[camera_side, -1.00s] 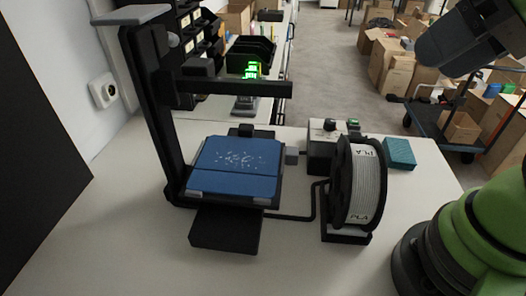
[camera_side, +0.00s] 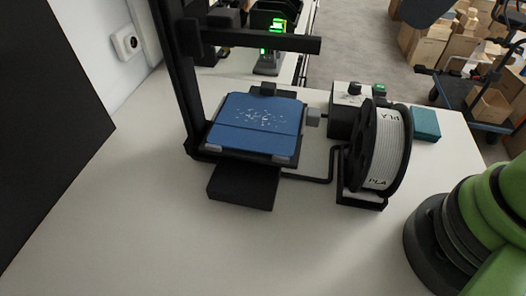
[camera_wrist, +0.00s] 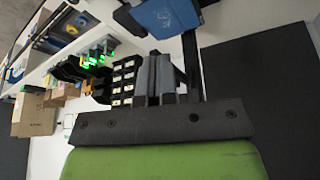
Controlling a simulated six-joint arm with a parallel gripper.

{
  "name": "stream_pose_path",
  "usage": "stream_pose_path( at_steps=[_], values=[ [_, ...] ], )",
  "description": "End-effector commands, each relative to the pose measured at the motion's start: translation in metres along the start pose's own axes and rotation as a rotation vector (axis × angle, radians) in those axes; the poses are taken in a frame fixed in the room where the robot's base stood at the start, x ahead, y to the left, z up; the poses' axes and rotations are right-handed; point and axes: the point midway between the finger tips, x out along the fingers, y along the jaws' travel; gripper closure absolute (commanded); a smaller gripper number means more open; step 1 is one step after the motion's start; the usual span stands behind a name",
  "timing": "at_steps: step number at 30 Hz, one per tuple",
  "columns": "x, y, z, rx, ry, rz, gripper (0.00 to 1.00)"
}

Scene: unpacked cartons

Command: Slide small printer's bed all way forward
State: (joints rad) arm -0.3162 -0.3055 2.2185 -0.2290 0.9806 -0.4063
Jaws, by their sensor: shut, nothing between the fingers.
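The small printer (camera_side: 183,75) is black, with an upright column on the left and a horizontal arm reaching over its bed. The blue bed (camera_side: 257,125) with a pale speckled print sits flat on the printer's base, behind the black front box (camera_side: 244,186). A small grey block (camera_side: 313,116) is at the bed's right side. In the wrist view the blue bed (camera_wrist: 165,16) shows partly at the top edge. My gripper (camera_wrist: 158,58) shows there with its fingers together, below the bed in the picture and apart from it. My gripper is outside the side view.
A white PLA spool (camera_side: 384,150) on a black stand is right of the printer, near a control box (camera_side: 347,105) and a teal box (camera_side: 425,123). A black cable runs between printer and spool. The front of the white table (camera_side: 180,250) is clear.

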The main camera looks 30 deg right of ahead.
Motion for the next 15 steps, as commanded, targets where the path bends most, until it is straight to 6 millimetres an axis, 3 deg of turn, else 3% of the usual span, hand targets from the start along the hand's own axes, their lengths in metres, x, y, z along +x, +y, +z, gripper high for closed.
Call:
stream_pose_path(
  at_steps=[3,7,15],
  values=[
    [0.03,-0.024,-0.027,-0.402,-0.122,-0.008,1.0],
    [0.067,-0.057,-0.048,-0.842,-0.232,-0.014,1.0],
    [0.145,-0.14,-0.054,-1.649,-0.421,-0.026,1.0]
  ],
)
